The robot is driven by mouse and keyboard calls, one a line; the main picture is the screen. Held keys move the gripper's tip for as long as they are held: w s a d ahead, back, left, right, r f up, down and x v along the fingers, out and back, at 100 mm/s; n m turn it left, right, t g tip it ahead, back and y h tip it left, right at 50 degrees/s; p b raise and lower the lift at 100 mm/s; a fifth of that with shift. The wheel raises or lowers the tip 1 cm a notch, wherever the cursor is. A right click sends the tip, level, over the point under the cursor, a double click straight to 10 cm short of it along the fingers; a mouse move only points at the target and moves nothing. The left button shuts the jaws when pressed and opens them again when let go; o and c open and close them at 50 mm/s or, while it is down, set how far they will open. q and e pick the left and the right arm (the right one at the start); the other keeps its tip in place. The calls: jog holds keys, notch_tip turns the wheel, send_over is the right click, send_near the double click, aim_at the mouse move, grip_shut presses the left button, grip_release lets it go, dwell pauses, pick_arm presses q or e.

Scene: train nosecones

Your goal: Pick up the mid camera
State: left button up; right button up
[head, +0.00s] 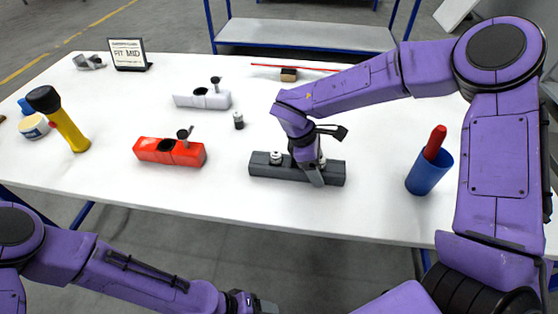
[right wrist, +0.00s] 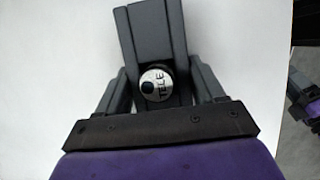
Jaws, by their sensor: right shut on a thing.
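My right gripper (head: 308,172) reaches down onto a long dark grey block (head: 262,172) on the table, with one finger against its near side. In the right wrist view its fingers (right wrist: 160,88) lie on both sides of the dark grey block (right wrist: 172,30), shut on it. Between them shows a silver round cap marked TELE (right wrist: 156,84).
A red block (head: 155,151) and a white block (head: 190,101) lie left of the grey one. A yellow flashlight (head: 70,130) stands at left, a blue cup (head: 424,178) at right. A sign reading FIT MID (head: 128,53) stands at the back.

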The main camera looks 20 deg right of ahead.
pick_arm(q)
jog(key=w+d+r+m+g+h, duration=0.25)
jog(key=d+r+m, duration=0.25)
jog(key=d+r, duration=0.35)
notch_tip(320, 180, up, 26)
jog(key=m+t+y, duration=0.4)
jog(key=m, duration=0.9)
send_over(274, 155)
jog(key=a, duration=0.6)
jog(key=x, duration=0.7)
jog(key=w+x, duration=0.1)
jog(key=x, duration=0.3)
jog(key=shift+d+f, duration=0.25)
grip_shut()
